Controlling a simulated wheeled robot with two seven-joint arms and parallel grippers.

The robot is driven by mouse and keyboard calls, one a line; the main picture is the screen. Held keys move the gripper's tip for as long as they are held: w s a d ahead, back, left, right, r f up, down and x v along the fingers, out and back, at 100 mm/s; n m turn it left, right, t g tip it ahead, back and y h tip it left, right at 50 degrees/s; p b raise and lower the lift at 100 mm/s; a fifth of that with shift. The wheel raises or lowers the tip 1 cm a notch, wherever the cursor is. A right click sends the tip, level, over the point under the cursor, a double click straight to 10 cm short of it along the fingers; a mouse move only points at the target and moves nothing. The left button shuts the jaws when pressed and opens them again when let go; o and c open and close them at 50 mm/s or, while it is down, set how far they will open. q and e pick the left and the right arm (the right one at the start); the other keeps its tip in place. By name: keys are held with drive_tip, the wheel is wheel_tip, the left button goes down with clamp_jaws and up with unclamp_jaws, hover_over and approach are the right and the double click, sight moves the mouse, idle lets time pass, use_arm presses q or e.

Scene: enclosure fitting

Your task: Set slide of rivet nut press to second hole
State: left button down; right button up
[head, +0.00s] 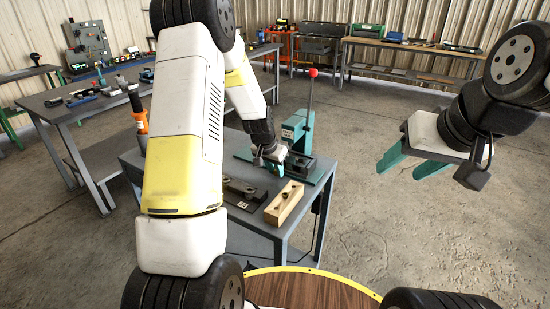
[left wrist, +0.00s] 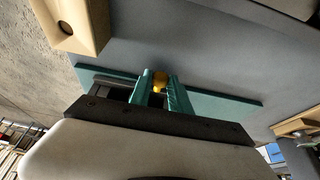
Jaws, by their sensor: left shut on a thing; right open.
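The rivet nut press (head: 297,128) stands on the grey bench, with a green column and an upright lever topped by a red knob (head: 312,73). Its green base plate (left wrist: 225,103) shows in the left wrist view, with a dark slide part (left wrist: 112,86) on it. My left gripper (head: 274,164) is at the front of the press. The slide's holes are hidden. My right gripper (head: 408,166) is open and empty, over the floor to the right.
A wooden block with holes (head: 285,203) and a dark metal fixture (head: 241,191) lie on the bench in front of the press. An orange-handled tool (head: 140,120) stands at the bench's left edge. Other workbenches line the back. Open floor lies to the right.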

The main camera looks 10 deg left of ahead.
use_arm(q)
drive_tip(key=shift+s+d, duration=0.2)
drive_tip(key=shift+d, duration=0.3)
drive_tip(key=shift+s+d, duration=0.15)
drive_tip(key=shift+d, duration=0.3)
drive_tip(key=c, duration=1.2)
unclamp_jaws()
drive_tip(key=shift+d, duration=0.1)
drive_tip(key=shift+c, duration=0.2)
drive_tip(key=shift+r, duration=0.1)
drive_tip(key=v, duration=0.7)
drive_tip(key=shift+r, duration=0.3)
drive_tip(key=shift+s+r, duration=0.1)
drive_tip(key=shift+s, duration=0.05)
